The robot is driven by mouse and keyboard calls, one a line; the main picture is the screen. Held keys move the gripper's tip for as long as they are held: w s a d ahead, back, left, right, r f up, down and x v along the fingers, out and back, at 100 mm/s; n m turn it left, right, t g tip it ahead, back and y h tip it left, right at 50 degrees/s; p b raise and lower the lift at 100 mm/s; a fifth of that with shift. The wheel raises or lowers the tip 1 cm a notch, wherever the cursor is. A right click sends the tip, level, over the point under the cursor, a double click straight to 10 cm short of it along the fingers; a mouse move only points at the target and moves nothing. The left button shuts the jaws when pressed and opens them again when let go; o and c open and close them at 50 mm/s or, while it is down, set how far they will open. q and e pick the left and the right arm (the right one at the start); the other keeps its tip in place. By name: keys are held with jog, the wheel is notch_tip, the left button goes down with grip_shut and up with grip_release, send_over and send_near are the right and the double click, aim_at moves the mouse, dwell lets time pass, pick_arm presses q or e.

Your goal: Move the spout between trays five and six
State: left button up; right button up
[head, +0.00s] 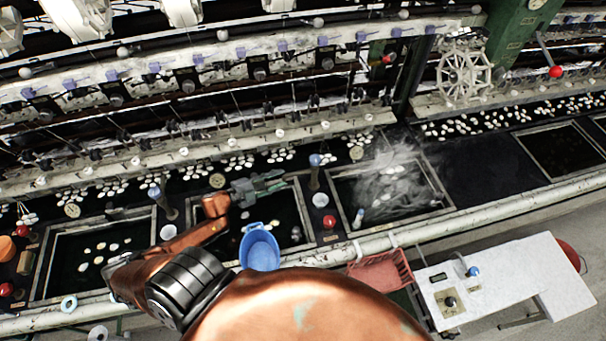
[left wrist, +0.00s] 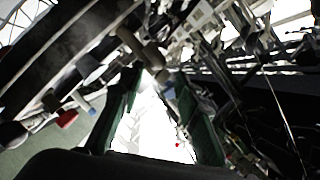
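A dark upright spout with a blue knob (head: 315,160) stands between the middle tray and the steaming tray (head: 441,183). Another similar blue-topped spout (head: 155,191) stands between the left tray (head: 48,267) and the middle tray (head: 303,228). No tray numbers are readable. My left gripper (head: 279,181) is over the back of the middle tray, pointing right, a little left of the nearer spout and apart from it. Its green fingers are apart and empty; the left wrist view also shows the parted fingers (left wrist: 156,80). My right gripper is not in view.
A blue basin (head: 262,250) sits at the front of the middle tray. A red crate (head: 380,272) and a white table (head: 500,283) are at the front right. Reeling machinery runs along the back.

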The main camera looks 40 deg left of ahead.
aim_at(290, 176)
pick_arm(q)
jog(key=b+x, duration=0.1)
jog(key=x, duration=0.1)
jog(key=b+x, duration=0.1)
jog(key=x, duration=0.1)
jog(key=b+x, duration=0.1)
jog(key=x, duration=0.2)
jog(key=shift+s+d+f, duration=0.1)
jog(key=shift+d+f, duration=0.15)
jog(key=shift+d, duration=0.05)
jog(key=shift+w+d, duration=0.1)
jog(key=shift+w, duration=0.35)
jog(key=shift+c, duration=0.7)
jog(key=c, duration=0.6)
grip_shut()
